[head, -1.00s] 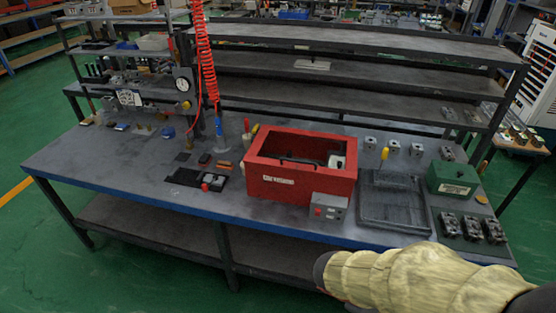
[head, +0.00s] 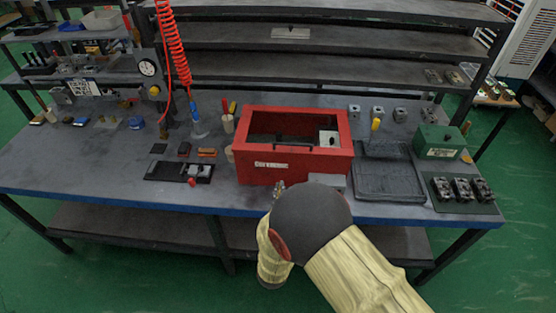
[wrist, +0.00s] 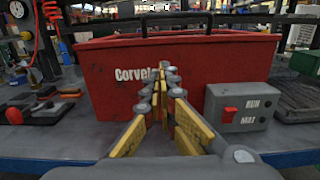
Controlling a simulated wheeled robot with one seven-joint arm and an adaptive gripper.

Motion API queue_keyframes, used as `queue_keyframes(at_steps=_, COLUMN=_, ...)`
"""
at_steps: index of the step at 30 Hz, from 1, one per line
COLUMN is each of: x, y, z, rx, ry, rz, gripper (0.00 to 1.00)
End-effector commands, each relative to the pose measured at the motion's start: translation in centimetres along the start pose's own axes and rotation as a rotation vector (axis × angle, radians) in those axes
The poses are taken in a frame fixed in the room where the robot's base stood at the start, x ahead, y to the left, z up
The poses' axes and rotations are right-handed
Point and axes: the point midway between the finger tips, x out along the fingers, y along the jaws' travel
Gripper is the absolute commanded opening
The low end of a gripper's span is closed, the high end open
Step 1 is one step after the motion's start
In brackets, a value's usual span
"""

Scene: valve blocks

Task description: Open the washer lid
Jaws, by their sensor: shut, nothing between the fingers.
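The washer is a red box (head: 290,170) on the workbench, with a white label on its front. It also shows in the wrist view (wrist: 110,95). A black handle bar (head: 281,148) runs along the front of its top, and it shows above the rim in the wrist view (wrist: 215,20). Inside the red rim the top looks dark, with a pale block visible at right; I cannot tell whether a clear lid covers it. My gripper (wrist: 168,72) is shut and empty, in front of the washer's front face and below the handle. It shows small in the head view (head: 279,187).
A grey control box (wrist: 240,106) with a red switch stands at the washer's front right. A grey tray (head: 390,182) and a green box (head: 440,142) are to the right. A black fixture (head: 180,171) lies left. A red coiled hose (head: 173,45) hangs at back left.

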Motion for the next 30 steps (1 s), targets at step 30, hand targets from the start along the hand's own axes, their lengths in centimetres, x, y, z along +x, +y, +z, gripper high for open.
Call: queue_keyframes(at_steps=30, x=10.9, y=-0.2, z=4.1, rx=-0.002, ry=-0.007, rz=-0.007, gripper=0.00)
